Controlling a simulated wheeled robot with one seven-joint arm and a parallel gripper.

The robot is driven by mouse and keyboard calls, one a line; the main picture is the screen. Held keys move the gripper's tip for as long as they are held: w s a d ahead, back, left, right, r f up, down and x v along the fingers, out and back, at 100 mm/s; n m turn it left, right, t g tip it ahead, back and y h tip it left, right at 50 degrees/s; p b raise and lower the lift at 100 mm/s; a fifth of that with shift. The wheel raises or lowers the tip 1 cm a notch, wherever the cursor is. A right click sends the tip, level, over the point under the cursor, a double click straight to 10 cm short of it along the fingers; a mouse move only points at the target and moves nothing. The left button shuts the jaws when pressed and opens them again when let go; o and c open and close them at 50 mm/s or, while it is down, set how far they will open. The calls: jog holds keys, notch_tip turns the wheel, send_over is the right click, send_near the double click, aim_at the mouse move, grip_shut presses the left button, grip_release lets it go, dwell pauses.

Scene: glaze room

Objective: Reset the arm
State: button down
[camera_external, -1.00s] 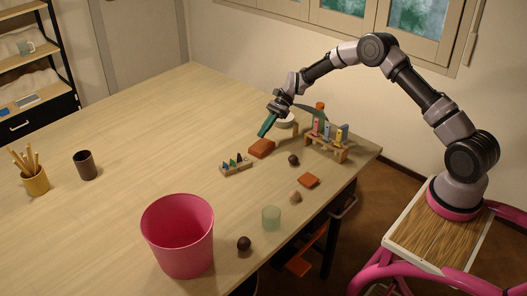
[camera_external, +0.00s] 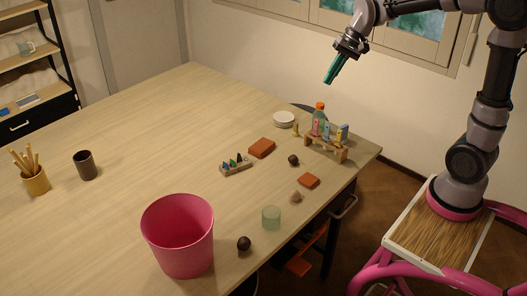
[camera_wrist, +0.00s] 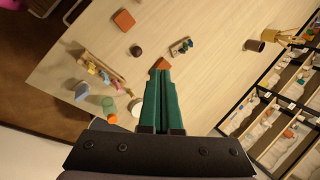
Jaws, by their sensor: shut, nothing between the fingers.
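My gripper (camera_external: 333,68) is raised well above the far right part of the table (camera_external: 130,130), in front of the window wall. Its green fingers are shut with nothing between them. In the wrist view the shut fingers (camera_wrist: 162,100) point down over the table from high up. They partly cover a terracotta block (camera_wrist: 161,64) there.
A wooden rack (camera_external: 325,147) with coloured items and an orange-capped bottle (camera_external: 320,111) stand near the right corner.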

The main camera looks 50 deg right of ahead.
jog(key=s+d+r+n+t+h, duration=0.1)
jog(key=s+d+n+t, duration=0.1)
jog(key=s, duration=0.8)
jog(key=s+d+r+n+t+h, duration=0.1)
jog(key=s+d+n+t, duration=0.1)
jog(key=s, duration=0.9)
jog(key=shift+s+d+n, duration=0.15)
jog(key=shift+d+n, duration=0.15)
jog(key=shift+d, duration=0.15)
